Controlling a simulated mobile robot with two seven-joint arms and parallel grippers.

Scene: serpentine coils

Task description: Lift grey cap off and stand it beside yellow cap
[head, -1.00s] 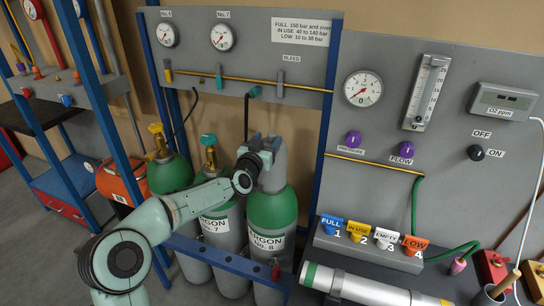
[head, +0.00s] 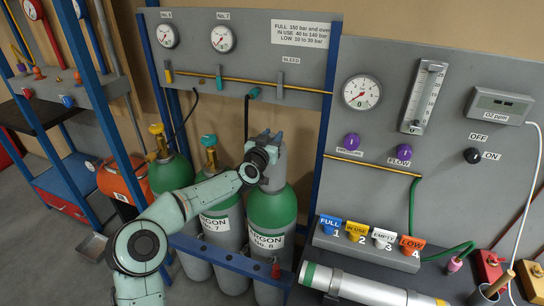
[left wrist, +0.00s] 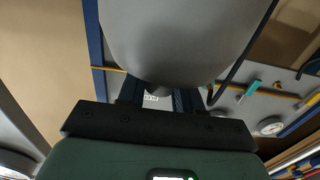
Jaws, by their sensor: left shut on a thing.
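The grey cap (head: 277,170) sits over the top of the right-hand green-shouldered argon cylinder (head: 271,210), labelled No. 8. No gap shows between cap and cylinder. My left gripper (head: 267,143) is shut on the cap near its top, coming from the left. In the left wrist view the cap (left wrist: 180,40) fills the upper middle, between the dark fingers, and hides most of what lies behind. I cannot make out a yellow cap; a yellow valve top (head: 157,130) shows on the left cylinder. My right gripper is not in view.
Argon cylinder No. 7 (head: 220,222) with a teal valve stands close on the left, behind my arm. A blue rail (head: 235,262) runs in front of the cylinders. A gauge panel (head: 300,60) is behind. Coloured tags (head: 357,231) and a lying silver cylinder (head: 360,287) are at right.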

